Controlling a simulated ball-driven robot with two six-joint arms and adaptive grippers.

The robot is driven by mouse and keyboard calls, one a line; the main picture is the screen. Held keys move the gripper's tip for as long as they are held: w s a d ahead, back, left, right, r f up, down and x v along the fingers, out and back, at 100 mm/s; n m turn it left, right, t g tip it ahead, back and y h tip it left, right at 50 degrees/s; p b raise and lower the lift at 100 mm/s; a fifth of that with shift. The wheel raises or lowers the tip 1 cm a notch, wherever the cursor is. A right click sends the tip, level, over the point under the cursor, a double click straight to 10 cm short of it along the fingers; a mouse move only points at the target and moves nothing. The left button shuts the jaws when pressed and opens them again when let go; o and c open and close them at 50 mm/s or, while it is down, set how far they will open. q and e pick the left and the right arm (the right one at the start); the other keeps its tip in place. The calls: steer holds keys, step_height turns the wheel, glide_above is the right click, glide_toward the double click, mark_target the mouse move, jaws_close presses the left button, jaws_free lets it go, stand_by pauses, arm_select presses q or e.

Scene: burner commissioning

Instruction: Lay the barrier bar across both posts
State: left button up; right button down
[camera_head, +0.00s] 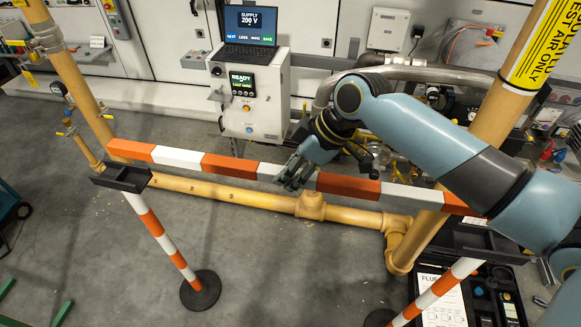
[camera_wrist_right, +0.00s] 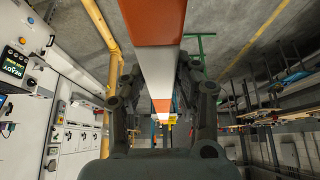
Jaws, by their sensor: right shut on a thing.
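The orange-and-white barrier bar (camera_head: 232,166) runs nearly level across the head view. My right gripper (camera_head: 297,172) is shut on it near its middle; the right wrist view shows the bar (camera_wrist_right: 155,70) running between the fingers (camera_wrist_right: 160,105). The left post (camera_head: 163,240) is striped, with a black cradle (camera_head: 122,178) on top and a round base. The right post (camera_head: 440,290) has a black cradle (camera_head: 487,243) too. The bar's ends appear just above and behind both cradles in the picture, apart from them as far as I can see. My left gripper is out of view.
Yellow pipes (camera_head: 230,195) run behind and below the bar, with upright pipes (camera_head: 80,85) at left and right. A supply cabinet (camera_head: 250,105) with a laptop (camera_head: 250,28) stands behind. A black case (camera_head: 495,290) lies near the right post.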

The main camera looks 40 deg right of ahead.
mark_target(320, 177)
steer(key=shift+r, duration=0.15)
step_height(320, 177, down, 11)
steer(key=b, duration=0.6)
steer(key=shift+r, duration=0.2)
steer(key=c, duration=0.9)
jaws_free()
steer(key=v, duration=1.2)
steer(key=shift+a, duration=0.1)
